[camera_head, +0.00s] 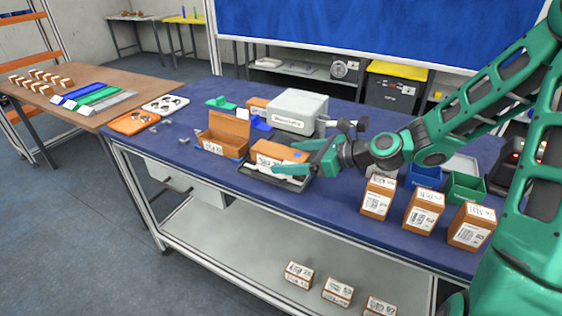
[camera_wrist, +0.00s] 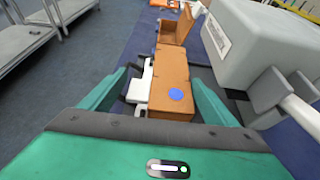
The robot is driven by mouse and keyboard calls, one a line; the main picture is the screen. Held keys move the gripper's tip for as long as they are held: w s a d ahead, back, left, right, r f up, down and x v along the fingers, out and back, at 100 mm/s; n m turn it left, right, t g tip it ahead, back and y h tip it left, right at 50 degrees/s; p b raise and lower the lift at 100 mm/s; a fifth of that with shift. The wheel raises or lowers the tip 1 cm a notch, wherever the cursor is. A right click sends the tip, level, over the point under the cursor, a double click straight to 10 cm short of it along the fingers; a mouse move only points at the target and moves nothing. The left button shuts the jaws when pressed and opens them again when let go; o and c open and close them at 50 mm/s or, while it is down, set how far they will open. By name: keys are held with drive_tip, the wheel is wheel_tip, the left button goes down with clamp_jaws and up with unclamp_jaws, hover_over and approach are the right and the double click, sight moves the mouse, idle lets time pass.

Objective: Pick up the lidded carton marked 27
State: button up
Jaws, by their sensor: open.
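A closed brown carton (camera_head: 277,150) with a white label lies in a black tray (camera_head: 296,184) on the blue workbench. No number on it is readable, so I cannot tell whether it is the one marked 27. In the wrist view this carton (camera_wrist: 174,72) bears a blue round dot on its near end. My gripper (camera_head: 298,158) is at the carton's near right end. In the wrist view my gripper (camera_wrist: 162,80) is open, with one green finger on each side of the carton and nothing gripped.
An open-topped brown carton (camera_head: 226,133) stands just beyond. A grey machine (camera_head: 297,110) is close behind the tray. Three labelled cartons (camera_head: 424,209) stand at the bench's right front. Blue (camera_head: 424,176) and green (camera_head: 465,187) bins sit behind them.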

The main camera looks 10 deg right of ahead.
sight(276, 158)
drive_tip(key=shift+x, duration=2.9)
drive_tip(key=shift+w+d, duration=0.1)
drive_tip(key=shift+w, duration=0.05)
drive_tip(key=c, duration=0.8)
